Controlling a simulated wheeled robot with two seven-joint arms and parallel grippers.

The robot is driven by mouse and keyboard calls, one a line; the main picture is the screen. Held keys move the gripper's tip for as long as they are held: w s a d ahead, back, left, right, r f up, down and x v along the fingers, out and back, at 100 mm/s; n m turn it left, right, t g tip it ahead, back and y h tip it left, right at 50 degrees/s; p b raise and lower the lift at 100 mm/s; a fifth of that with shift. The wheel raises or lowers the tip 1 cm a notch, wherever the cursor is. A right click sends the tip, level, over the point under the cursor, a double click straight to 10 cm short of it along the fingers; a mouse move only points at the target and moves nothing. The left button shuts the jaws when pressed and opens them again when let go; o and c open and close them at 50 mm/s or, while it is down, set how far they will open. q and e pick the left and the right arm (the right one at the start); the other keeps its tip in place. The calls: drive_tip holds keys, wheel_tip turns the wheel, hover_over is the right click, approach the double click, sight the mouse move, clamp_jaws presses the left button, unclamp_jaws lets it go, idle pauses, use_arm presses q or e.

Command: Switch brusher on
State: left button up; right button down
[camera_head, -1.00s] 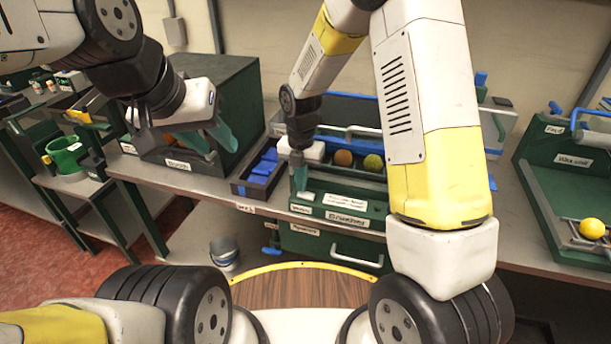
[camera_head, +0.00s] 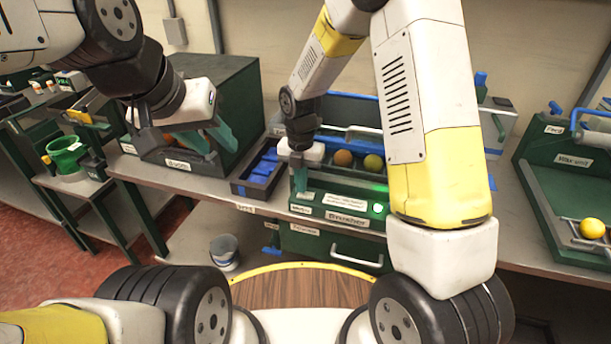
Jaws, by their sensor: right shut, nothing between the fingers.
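The brusher (camera_head: 335,218) is a green machine on the bench with a white front label reading "Brusher". My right gripper (camera_head: 300,182) is shut and empty, pointing down at the left end of the brusher's front panel, over any switch there. I cannot tell whether its tips touch the panel. My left gripper (camera_head: 222,138) is open, at the front of the dark green box machine (camera_head: 225,85) at left.
A dark tray with blue pieces (camera_head: 250,183) stands just left of the brusher. A wax unit (camera_head: 560,165) with a yellow ball (camera_head: 592,229) is at right. A green container (camera_head: 66,155) is at far left. A bucket (camera_head: 223,250) stands below the bench.

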wheel_tip(320, 180, up, 6)
drive_tip(key=shift+r, duration=0.15)
idle(0.5)
idle(0.3)
drive_tip(key=s+d+r+m+t+y, duration=0.1)
drive_tip(key=s+d+r+m, duration=0.25)
drive_tip(key=r+m, duration=0.35)
drive_tip(key=s+d+r+m+t, duration=0.2)
drive_tip(key=s+d+r+m, duration=0.1)
drive_tip(key=d+r+m, duration=0.3)
drive_tip(key=s+d+r+m+t, duration=0.1)
drive_tip(key=s+d+r+m, duration=0.1)
drive_tip(key=s+m, duration=0.4)
drive_tip(key=s+d+r+m+t+y, duration=0.1)
drive_tip(key=s+d+r+m+t, duration=0.1)
drive_tip(key=s+r+m, duration=0.2)
drive_tip(key=s+m, duration=0.3)
drive_tip(key=m, duration=0.5)
drive_tip(key=shift+d+r+m, duration=0.35)
drive_tip(key=shift+m, duration=0.05)
drive_tip(key=shift+s, duration=0.1)
